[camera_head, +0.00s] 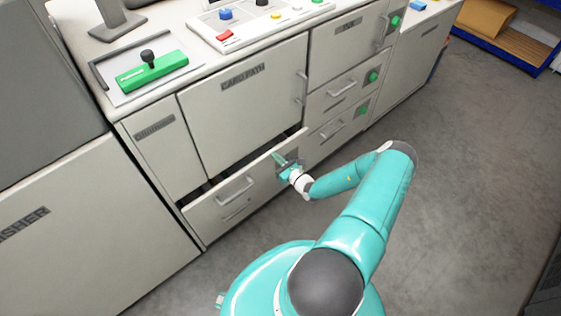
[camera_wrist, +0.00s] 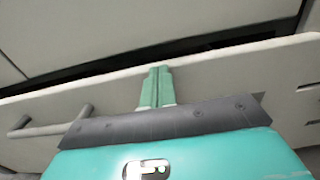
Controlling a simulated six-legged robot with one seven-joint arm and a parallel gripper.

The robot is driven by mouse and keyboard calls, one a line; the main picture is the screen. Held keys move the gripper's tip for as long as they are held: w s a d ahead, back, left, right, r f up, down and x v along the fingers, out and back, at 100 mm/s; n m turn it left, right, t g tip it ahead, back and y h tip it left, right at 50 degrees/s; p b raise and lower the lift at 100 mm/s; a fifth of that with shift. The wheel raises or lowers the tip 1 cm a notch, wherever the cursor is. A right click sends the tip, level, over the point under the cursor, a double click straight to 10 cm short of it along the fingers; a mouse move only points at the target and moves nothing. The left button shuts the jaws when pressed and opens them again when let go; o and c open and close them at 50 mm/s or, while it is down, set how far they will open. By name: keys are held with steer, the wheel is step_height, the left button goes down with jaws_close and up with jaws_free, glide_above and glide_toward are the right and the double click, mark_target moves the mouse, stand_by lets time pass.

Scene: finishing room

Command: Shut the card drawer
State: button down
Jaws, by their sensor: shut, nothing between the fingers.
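The card drawer (camera_head: 238,191) is the low, wide drawer under the door labelled "CARD PATH". It stands partly open, with a dark gap along its top edge. Its front panel, with a bar handle, also shows in the wrist view (camera_wrist: 219,82), and the handle (camera_wrist: 47,128) is at the left there. My gripper (camera_head: 277,157) is at the right part of the drawer front, near its top edge. In the wrist view my gripper's green fingers (camera_wrist: 157,86) are together, with nothing between them, in front of the panel. I cannot tell whether they touch it.
The "CARD PATH" door (camera_head: 245,105) above is closed. Smaller drawers with green latches (camera_head: 345,92) stand to the right. A green lever block (camera_head: 152,71) and a button panel (camera_head: 260,20) sit on the counter. The grey floor (camera_head: 455,190) to the right is clear.

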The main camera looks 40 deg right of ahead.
mark_target(270, 151)
steer(key=w, duration=0.4)
steer(key=shift+w, duration=0.75)
steer(key=shift+w+r, duration=0.1)
steer(key=shift+w, duration=0.05)
